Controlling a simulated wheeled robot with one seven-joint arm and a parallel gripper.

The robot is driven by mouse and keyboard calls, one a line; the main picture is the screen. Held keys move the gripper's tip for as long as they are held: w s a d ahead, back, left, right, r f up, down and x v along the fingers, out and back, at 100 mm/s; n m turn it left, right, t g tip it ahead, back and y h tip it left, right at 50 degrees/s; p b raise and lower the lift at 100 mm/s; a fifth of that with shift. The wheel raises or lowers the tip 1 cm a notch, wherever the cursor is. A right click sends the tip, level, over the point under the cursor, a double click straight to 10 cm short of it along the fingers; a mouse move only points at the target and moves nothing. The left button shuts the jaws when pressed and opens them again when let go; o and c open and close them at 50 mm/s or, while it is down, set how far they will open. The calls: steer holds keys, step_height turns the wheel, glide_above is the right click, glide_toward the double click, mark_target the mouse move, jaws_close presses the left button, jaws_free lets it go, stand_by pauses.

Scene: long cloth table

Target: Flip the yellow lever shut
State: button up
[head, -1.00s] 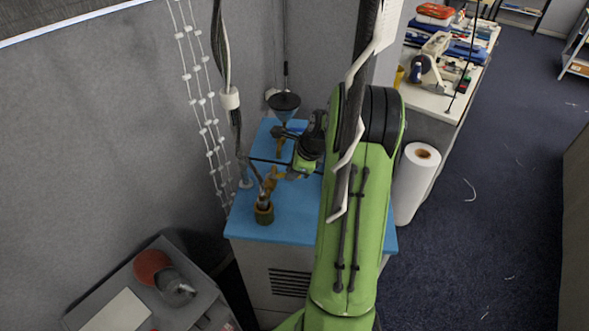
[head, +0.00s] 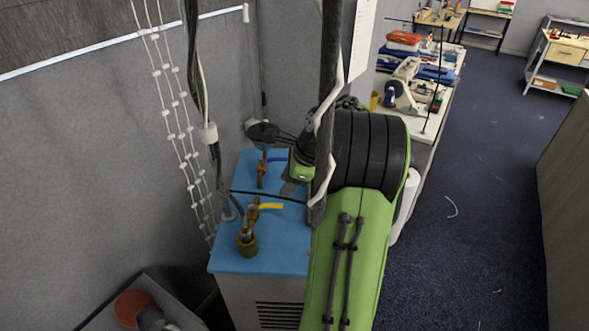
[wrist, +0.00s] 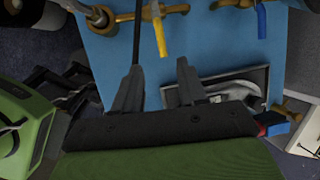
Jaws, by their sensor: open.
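The yellow lever (head: 266,206) sits on a brass valve (head: 252,216) above the blue tabletop (head: 275,262). It points right in the head view, across the line of its pipe. In the wrist view the yellow lever (wrist: 160,36) hangs down from its brass valve, its free end towards my gripper. My gripper (wrist: 159,78) is open and empty, its two fingers on either side of the lever's line but short of its tip. In the head view my gripper (head: 289,188) is beyond and right of the lever, partly hidden by my arm.
A second brass valve with a blue lever (wrist: 261,20) stands beside the yellow one. A dark rod (wrist: 137,32) passes close to my left finger. A grey framed part (wrist: 238,85) lies near the right finger. Hanging cables (head: 200,100) are left of the valves.

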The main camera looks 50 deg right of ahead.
steer(key=p+v, duration=0.1)
steer(key=v, duration=0.4)
steer(key=shift+s+r, duration=0.1)
steer(key=shift+r, duration=0.2)
